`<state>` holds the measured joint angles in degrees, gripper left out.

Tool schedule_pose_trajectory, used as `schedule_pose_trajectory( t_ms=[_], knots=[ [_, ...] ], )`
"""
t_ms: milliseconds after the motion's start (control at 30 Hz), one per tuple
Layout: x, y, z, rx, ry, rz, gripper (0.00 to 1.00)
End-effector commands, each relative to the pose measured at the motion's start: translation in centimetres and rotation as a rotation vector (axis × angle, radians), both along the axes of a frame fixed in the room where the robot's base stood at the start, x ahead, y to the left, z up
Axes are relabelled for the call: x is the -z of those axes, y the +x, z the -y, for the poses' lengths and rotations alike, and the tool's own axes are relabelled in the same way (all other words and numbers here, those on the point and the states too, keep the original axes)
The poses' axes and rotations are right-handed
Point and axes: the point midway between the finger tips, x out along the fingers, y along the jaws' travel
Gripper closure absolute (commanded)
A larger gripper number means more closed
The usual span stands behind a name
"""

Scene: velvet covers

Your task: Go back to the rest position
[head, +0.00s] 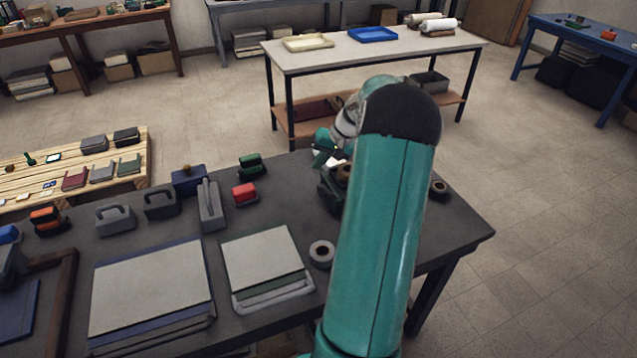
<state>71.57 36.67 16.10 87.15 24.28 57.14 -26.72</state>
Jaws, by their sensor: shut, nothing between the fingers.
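My teal arm rises from the bottom of the head view and bends over the dark worktable (270,195). My gripper (329,194) is at the far right part of this table, partly hidden behind my own arm. It is shut, and I see nothing held in it. A brown roll (343,171) shows close beside it; whether they touch I cannot tell.
On the worktable are a tape roll (321,254), a red block (244,194), a green-topped block (252,165), grey-handled tools and two board stacks (265,262). A dark roll (439,188) lies right of my arm. Behind stands a white-topped table (350,52); floor at right is clear.

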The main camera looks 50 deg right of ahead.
Motion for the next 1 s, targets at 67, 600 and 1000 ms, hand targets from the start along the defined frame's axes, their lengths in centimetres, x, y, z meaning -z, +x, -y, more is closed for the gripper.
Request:
schedule_pose_trajectory(
  t_ms=[67, 600, 1000],
  knots=[
    [0.0, 0.0, 0.0, 0.000, 0.000, 0.000, 1.00],
    [-4.2, 3.0, -6.7, -0.102, -0.075, -0.050, 1.00],
    [-13.4, 3.6, -26.3, -0.335, -0.304, -0.116, 1.00]
  ],
)
